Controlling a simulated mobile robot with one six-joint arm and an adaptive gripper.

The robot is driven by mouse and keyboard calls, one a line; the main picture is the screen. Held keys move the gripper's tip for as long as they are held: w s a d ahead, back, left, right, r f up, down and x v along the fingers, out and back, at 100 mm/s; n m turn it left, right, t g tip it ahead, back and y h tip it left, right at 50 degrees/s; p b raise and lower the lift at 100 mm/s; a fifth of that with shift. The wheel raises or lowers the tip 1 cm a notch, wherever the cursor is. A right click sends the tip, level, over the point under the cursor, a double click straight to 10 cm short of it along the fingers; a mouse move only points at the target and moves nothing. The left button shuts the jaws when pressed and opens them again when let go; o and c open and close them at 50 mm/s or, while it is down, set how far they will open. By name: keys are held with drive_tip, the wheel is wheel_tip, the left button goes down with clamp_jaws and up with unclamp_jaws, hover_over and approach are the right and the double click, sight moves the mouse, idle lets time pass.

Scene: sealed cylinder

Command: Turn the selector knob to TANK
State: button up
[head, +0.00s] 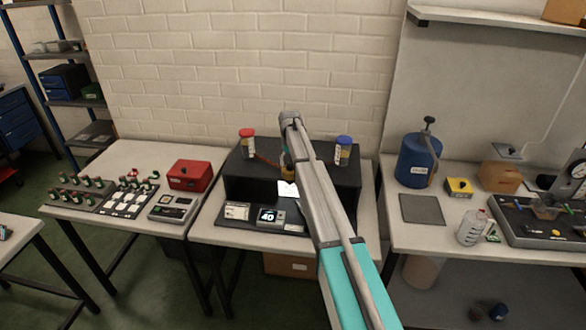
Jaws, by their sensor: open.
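I cannot make out a selector knob or a TANK label for certain. A dark panel (512,232) on the right bench carries several small coloured parts, a clear chamber (545,207) and a round gauge (578,170) cut by the right edge. A blue tank (416,162) with a pump handle on top stands upright on the same bench, left of the panel. My arm rises from the bottom edge over the middle table and ends in a grey joint near the wall. My gripper does not show; it is hidden or out of view. Nothing of mine is seen near the panel.
A clear bottle (471,228), a yellow box (459,187) and a grey mat (421,209) are on the right bench. The middle table holds a black stand (235,183), red- and blue-capped jars and a display reading 40 (271,217). A red box (190,174) is left.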

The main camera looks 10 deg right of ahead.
drive_tip(key=shift+f+b, duration=0.35)
drive_tip(key=shift+f, duration=0.2)
